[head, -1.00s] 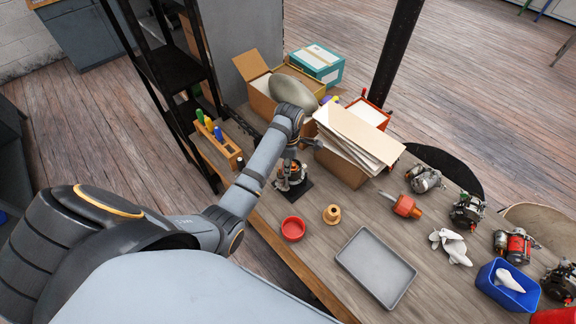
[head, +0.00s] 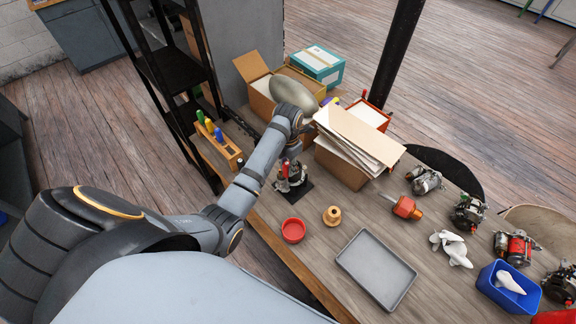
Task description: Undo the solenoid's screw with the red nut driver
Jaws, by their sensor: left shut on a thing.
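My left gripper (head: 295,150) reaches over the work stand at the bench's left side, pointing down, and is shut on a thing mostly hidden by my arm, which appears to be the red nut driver. A metal unit (head: 292,177) with red and silver parts stands on the dark base plate (head: 302,191) right below the gripper. The solenoid and its screw are too small and covered to make out, and I cannot tell whether the driver touches the screw. My right gripper is out of view.
A tool rack (head: 228,150) with coloured handles stands left of my arm. A box of papers (head: 342,168) is close on the right.

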